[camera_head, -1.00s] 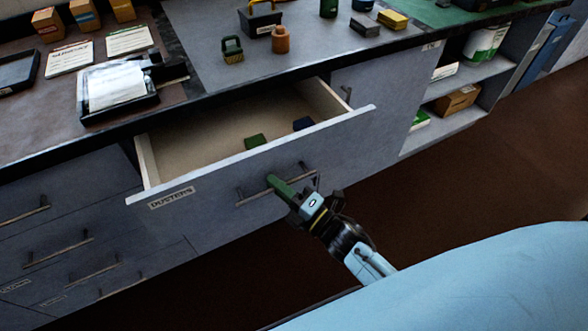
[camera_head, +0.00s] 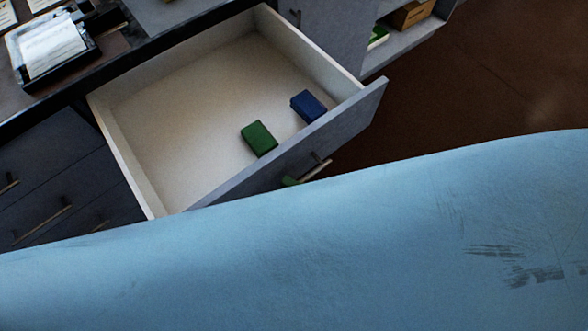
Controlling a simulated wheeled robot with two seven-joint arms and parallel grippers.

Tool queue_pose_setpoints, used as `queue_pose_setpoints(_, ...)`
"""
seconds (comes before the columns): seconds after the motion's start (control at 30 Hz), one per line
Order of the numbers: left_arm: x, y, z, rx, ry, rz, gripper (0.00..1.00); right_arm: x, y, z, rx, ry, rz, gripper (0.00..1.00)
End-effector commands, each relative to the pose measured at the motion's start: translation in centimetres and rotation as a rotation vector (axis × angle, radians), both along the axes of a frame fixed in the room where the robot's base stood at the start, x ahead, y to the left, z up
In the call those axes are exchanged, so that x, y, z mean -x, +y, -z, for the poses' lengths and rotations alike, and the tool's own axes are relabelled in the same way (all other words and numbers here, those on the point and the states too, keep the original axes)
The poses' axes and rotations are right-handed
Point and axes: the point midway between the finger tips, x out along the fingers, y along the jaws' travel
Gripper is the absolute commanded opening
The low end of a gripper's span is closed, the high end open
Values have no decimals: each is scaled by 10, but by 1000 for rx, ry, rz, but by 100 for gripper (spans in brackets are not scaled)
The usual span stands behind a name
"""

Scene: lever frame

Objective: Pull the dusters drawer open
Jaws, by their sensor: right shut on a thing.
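The dusters drawer (camera_head: 365,101) is pulled far out of the counter, and its pale interior shows widely. A green block (camera_head: 258,139) and a blue block (camera_head: 308,106) lie inside near the front panel. The drawer's bar handle (camera_head: 317,171) shows in part on the outer face. The drawer's label is hidden too. My left gripper is not in view.
A dark tray with white paper (camera_head: 50,52) stands on the counter at upper left. Closed drawers with bar handles (camera_head: 40,222) are at the left. A shelf with a cardboard box (camera_head: 411,14) is at the top. Bare brown floor (camera_head: 480,90) lies to the right.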

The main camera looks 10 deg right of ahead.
Motion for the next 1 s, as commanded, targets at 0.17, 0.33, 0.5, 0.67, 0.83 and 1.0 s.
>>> queue_pose_setpoints(0.17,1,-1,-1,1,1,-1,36,4,0,0,1,-1,-9,0)
queue_pose_setpoints(0.33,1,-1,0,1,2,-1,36,4,0,0,1,-1,-8,0)
queue_pose_setpoints(0.5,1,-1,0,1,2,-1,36,4,0,0,1,-1,-7,17)
queue_pose_setpoints(0.67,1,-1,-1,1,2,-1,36,4,0,0,1,0,-6,32)
queue_pose_setpoints(0.83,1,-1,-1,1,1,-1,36,4,0,0,1,0,-6,32)
queue_pose_setpoints(1.0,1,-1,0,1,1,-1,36,9,-6,2,1,1,-5,32)
